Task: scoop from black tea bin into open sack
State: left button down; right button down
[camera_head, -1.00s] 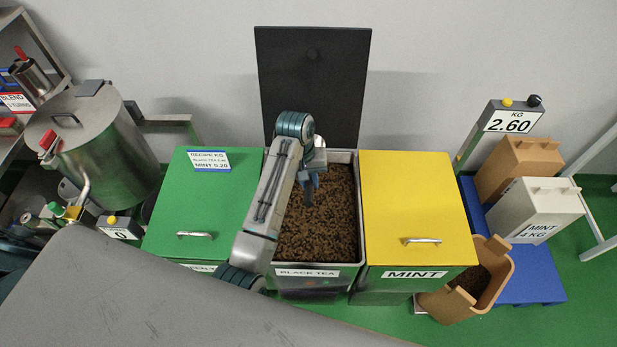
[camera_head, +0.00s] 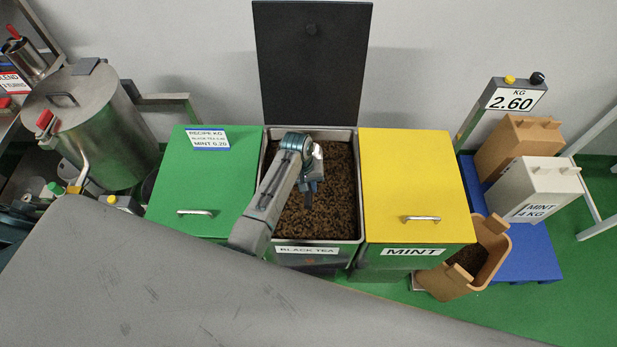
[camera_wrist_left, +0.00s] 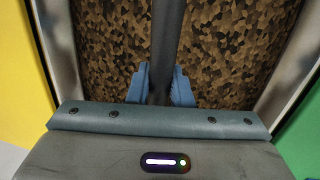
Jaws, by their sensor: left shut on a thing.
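The black tea bin (camera_head: 357,225) stands open in the middle, filled with dark brown tea (camera_head: 325,215). My left gripper (camera_head: 311,186) reaches down over the tea from the left. In the left wrist view the blue fingers (camera_wrist_left: 161,88) are shut on a dark handle (camera_wrist_left: 168,40), which I take to be the scoop's. The scoop's head is hidden. The open sack (camera_head: 450,278) is a tan, box-like bag at the lower right, with tea inside, beside the blue platform. My right gripper is not in view.
The bin's black lid (camera_head: 312,70) stands upright behind it. A closed green bin (camera_head: 200,175) is left, a closed yellow mint bin (camera_head: 412,180) right. A scale display (camera_head: 510,98) reads 2.60. A white mint sack (camera_head: 535,185) and a closed tan sack (camera_head: 515,145) stand on the blue platform (camera_head: 530,248).

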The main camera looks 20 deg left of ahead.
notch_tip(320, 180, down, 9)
jog(key=b, duration=0.9)
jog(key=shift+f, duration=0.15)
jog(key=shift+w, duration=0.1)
